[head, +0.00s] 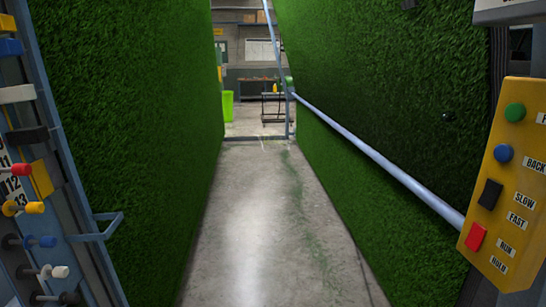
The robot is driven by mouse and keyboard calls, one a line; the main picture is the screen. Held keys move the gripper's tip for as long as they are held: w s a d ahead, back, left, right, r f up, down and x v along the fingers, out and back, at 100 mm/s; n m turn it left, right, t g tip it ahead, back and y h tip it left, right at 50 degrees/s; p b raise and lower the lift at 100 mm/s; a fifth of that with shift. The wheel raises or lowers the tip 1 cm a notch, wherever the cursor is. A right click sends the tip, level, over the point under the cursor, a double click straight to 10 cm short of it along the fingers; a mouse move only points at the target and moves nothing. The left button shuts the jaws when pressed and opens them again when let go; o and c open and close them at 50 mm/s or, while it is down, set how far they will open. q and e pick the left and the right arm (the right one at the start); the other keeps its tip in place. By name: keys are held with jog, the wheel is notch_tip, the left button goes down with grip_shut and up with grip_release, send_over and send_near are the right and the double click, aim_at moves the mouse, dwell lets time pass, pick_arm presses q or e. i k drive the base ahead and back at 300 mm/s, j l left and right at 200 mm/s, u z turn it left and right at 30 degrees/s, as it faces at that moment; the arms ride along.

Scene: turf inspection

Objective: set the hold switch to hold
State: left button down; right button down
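A yellow control box (510,185) hangs at the right edge of the head view, tilted in the picture. Its lowest control is a red rocker switch (475,236), next to the labels RUN (506,249) and HOLD (498,264). I cannot tell which way the red rocker is tipped. Above it are a black rocker (490,194) by the labels SLOW and FAST, a blue button (504,153) by BACK, and a green button (515,112). Neither of my grippers is in view.
Tall green turf walls (130,130) flank a concrete aisle (260,220). A grey rail (380,160) crosses the right wall. A rack with coloured pegs (22,208) stands at the left. A cart (274,105) and green bin (228,105) are far back.

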aim_at(476, 237)
jog(key=z, duration=1.4)
